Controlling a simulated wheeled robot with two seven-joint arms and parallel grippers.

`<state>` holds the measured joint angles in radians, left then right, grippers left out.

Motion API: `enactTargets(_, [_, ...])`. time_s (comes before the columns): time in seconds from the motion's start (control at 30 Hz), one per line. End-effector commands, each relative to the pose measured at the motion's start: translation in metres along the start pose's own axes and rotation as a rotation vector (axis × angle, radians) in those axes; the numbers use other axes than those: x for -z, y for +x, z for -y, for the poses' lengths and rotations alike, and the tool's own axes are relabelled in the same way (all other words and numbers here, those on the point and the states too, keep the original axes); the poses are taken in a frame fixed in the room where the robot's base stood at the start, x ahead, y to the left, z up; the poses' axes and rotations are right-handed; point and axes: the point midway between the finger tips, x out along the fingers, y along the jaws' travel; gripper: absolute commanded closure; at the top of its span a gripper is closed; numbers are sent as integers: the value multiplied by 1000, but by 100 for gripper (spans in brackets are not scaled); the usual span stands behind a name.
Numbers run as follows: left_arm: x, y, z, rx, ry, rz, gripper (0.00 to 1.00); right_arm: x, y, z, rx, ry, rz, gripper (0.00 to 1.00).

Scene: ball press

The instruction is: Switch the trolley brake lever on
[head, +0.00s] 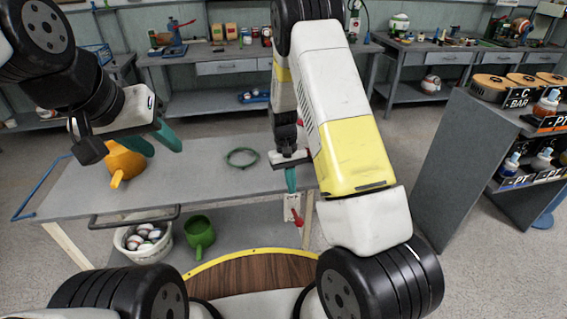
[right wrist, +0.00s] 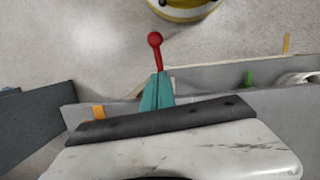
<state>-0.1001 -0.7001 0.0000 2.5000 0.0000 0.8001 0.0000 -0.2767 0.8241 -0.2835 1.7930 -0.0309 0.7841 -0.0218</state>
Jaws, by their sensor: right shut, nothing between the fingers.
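The brake lever (head: 298,218) is red and sits on a small pale plate (head: 290,203) at the right end of the grey trolley (head: 208,180). In the right wrist view the lever (right wrist: 156,50) shows a round red knob and a thin stem just beyond my fingertips. My right gripper (head: 291,186) has teal fingers pressed together, close above the lever. Its fingers also show in the right wrist view (right wrist: 157,92); I cannot tell whether they touch the stem. My left gripper (head: 160,142) is open, its teal fingers apart, above the trolley's left part near an orange jug (head: 122,162).
A green ring (head: 241,157) lies on the trolley top. A white basket of balls (head: 143,243) and a green pot (head: 200,235) are below. A grey shelf unit (head: 440,150) stands at right. Workbenches (head: 215,68) line the back. Floor between them is clear.

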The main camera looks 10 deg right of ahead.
Motion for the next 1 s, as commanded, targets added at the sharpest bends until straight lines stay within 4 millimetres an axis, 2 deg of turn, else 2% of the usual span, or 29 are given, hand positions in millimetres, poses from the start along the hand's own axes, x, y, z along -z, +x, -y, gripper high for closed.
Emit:
enactTargets(0.03, [0, 0, 0, 0, 0, 0, 62, -1, 13, 0, 0, 1, 5, 100])
enactTargets(0.2, [0, 0, 0, 0, 0, 0, 62, -1, 47, 0, 0, 0, 3, 100])
enactTargets(0.4, [0, 0, 0, 0, 0, 0, 62, -22, 64, 0, 0, -1, 1, 100])
enactTargets(0.6, [0, 0, 0, 0, 0, 0, 62, -28, 71, 0, 0, 0, -1, 100])
enactTargets(1.0, [0, 0, 0, 0, 0, 0, 62, -26, 71, 0, 0, 0, -7, 100])
